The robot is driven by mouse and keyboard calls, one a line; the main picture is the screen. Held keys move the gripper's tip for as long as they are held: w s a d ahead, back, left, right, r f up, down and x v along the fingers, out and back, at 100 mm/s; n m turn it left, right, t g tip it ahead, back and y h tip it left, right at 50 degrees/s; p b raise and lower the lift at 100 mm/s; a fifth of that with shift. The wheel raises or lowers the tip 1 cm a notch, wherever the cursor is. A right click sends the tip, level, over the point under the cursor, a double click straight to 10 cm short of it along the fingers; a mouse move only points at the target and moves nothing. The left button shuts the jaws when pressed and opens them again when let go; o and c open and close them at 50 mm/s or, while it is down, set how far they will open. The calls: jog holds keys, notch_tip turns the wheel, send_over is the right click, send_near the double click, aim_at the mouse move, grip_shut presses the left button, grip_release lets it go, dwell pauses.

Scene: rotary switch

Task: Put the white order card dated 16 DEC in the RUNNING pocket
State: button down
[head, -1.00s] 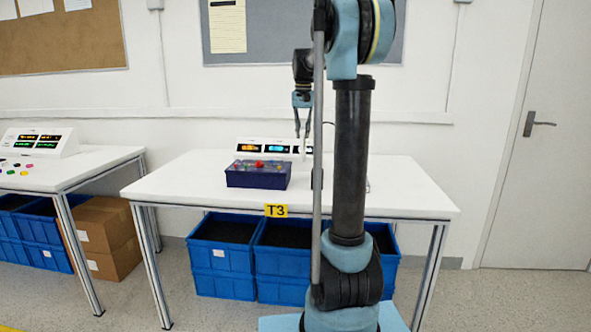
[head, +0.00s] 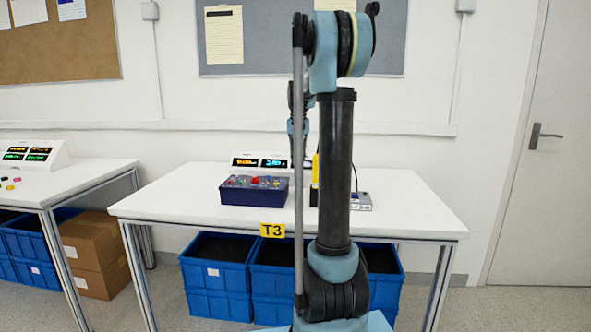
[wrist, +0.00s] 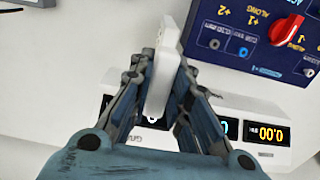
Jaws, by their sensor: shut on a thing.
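In the wrist view my gripper (wrist: 163,82) is shut on a flat white piece (wrist: 168,40), seen nearly edge-on. It looks like a card, but no date or writing can be read on it. In the head view my gripper (head: 297,150) is above the back of the table marked T3, largely hidden behind a rod of my arm. The held piece cannot be made out there. I cannot identify a pocket marked RUNNING in either view.
A dark blue control box (head: 254,190) with a red knob (wrist: 286,29) stands on the white table (head: 170,205). Behind it is a white display unit (head: 243,161). A yellow object (head: 315,168) and a grey device (head: 360,201) are partly behind my arm. The table's left front is clear.

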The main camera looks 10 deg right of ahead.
aim_at(298, 165)
jog(key=shift+f, duration=1.9)
jog(key=c, duration=1.5)
grip_release()
